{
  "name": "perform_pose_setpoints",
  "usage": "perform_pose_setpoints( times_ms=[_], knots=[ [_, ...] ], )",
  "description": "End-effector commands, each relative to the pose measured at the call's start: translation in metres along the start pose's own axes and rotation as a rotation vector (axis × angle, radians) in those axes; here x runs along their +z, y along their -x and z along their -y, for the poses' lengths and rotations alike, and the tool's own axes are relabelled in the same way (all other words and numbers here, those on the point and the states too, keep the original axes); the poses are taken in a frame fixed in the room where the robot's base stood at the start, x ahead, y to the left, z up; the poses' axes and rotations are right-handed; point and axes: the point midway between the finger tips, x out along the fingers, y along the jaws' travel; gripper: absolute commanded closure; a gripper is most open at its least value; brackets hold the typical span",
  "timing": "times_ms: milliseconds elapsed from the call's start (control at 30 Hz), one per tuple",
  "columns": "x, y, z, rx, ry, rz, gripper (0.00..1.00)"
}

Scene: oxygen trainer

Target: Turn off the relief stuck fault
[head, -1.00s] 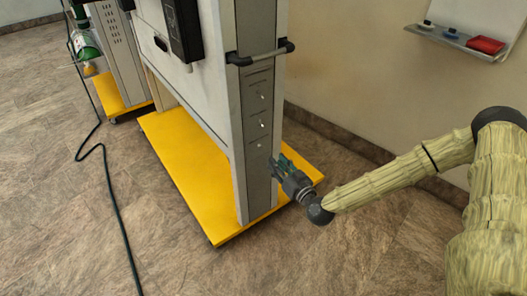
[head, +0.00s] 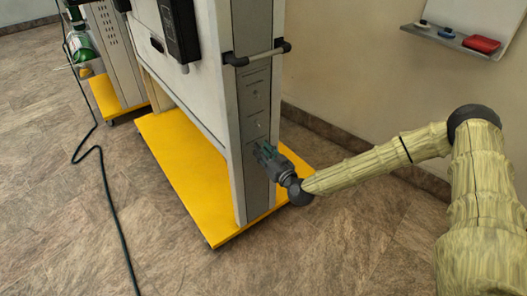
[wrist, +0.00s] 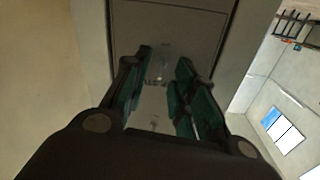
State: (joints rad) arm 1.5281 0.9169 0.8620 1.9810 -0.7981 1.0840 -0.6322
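The trainer's narrow grey side panel (head: 254,105) carries a column of small switches. In the head view a small light switch (head: 257,122) shows just above my gripper (head: 262,150), and another sits higher up. The lower part of the column is hidden behind my gripper. In the wrist view my gripper (wrist: 165,62) points at the panel (wrist: 185,25), with its two green-padded fingers apart. Small, dim switch-like details (wrist: 156,82) show in the gap between the fingers. I cannot tell whether the fingers touch anything, and I cannot read labels or switch positions.
The yellow base (head: 180,165) extends around the trainer's foot. A dark hose (head: 108,195) lies on the floor at left. A whiteboard tray (head: 450,38) hangs at upper right.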

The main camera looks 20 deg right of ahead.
Motion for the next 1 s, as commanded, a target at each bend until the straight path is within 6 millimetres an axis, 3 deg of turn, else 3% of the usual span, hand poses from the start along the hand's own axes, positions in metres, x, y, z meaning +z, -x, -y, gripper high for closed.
perform_pose_setpoints(
  times_ms=[33,133,633,1000],
  knots=[
    [0.0,0.0,0.0,0.0,0.0,0.0,0.85],
    [0.0,0.0,0.0,0.0,0.0,0.0,1.0],
    [0.003,0.0,-0.001,-0.005,-0.001,-0.028,1.0],
    [0.014,0.0,-0.003,-0.034,-0.014,-0.187,1.0]
  ],
)
